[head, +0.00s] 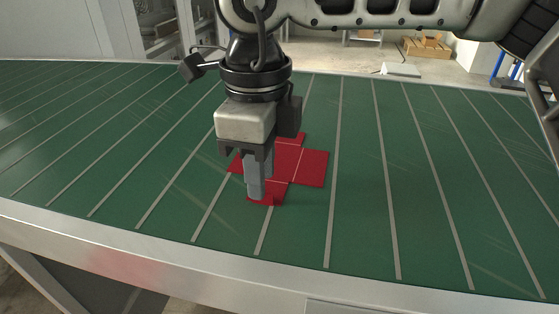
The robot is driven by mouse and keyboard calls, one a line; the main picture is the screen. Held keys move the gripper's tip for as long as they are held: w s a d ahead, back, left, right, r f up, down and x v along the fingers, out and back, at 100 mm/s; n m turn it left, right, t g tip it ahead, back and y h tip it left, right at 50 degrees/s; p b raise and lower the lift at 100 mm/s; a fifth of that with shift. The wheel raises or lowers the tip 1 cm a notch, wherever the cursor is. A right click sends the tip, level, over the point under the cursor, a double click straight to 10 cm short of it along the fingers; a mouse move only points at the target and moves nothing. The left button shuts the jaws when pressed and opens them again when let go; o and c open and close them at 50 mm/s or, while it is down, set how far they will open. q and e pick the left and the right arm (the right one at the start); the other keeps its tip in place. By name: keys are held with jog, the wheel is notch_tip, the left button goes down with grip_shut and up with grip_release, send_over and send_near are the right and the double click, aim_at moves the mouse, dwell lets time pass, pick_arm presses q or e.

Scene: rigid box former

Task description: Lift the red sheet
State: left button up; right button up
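The red sheet (310,168) is a flat cross-shaped blank with pale crease lines, lying on the green striped table (420,190) near its middle. My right gripper (257,196) points straight down over the sheet's near left part, with its fingertips at or just above the red flap there. The fingers look close together, and one hides the other, so I cannot tell whether they grip the flap. The gripper and wrist hide the sheet's left and upper parts. My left gripper is not in view.
The table has a pale metal front edge (150,243) and thin grey lines across its surface. The surface left and right of the sheet is clear. Beyond the far edge, a wooden box (426,48) stands in the background.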

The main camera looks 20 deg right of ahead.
jog(key=shift+f, duration=1.3)
grip_shut()
jog(key=shift+r, duration=0.1)
